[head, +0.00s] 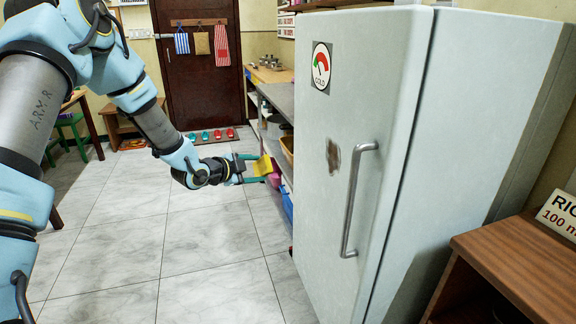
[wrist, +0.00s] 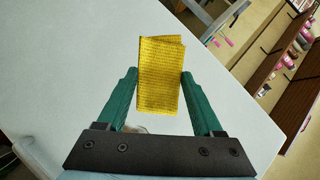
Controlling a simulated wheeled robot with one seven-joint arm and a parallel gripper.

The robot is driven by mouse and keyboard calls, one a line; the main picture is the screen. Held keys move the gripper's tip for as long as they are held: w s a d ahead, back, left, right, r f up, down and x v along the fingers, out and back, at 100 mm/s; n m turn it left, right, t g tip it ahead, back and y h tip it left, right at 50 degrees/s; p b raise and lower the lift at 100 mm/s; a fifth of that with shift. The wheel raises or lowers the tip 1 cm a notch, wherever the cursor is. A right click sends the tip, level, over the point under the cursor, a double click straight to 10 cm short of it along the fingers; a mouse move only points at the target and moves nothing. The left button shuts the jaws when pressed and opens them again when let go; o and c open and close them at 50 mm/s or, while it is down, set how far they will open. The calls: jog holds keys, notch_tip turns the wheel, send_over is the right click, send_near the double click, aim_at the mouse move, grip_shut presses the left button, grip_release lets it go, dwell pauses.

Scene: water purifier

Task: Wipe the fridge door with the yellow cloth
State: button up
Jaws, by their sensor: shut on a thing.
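The fridge door (head: 330,180) is pale grey-white, closed, and fills the right half of the head view. It has a vertical metal handle (head: 352,205), a round gauge sticker and a brownish smudge (head: 333,156) left of the handle. My gripper (head: 262,168) is left of the door in the head view, shut on the folded yellow cloth (head: 262,166). In the wrist view the yellow cloth (wrist: 160,75) is upright between the green fingers of my gripper (wrist: 160,85). The pale door surface (wrist: 70,60) lies behind it; I cannot tell whether they touch.
A shelf unit (head: 276,100) with bins stands beyond the fridge. A wooden cabinet (head: 520,260) with a sign is at the front right. Slippers (head: 212,136) lie by the brown door at the back. The tiled floor (head: 180,240) left of the fridge is clear.

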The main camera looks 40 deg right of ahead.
aim_at(323, 157)
jog(key=s+d+r+m+g, duration=0.1)
jog(key=s+d, duration=0.1)
jog(key=s+d+r+m+g+h, duration=0.1)
jog(key=s, duration=0.2)
jog(key=s+d+r+m+g+h, duration=0.1)
jog(key=s+d+r+g, duration=0.1)
jog(key=s, duration=0.1)
jog(key=shift+s+d+b, duration=0.25)
jog(key=shift+d+b, duration=0.05)
jog(key=shift+b, duration=0.05)
jog(key=shift+s+d, duration=0.35)
jog(key=shift+d, duration=0.55)
jog(key=shift+s+d, duration=0.4)
jog(key=shift+d, duration=0.55)
jog(key=shift+s+d, duration=0.35)
jog(key=shift+d, duration=0.55)
jog(key=shift+s+d+b, duration=0.35)
jog(key=shift+d+b, duration=0.2)
jog(key=shift+d, duration=0.35)
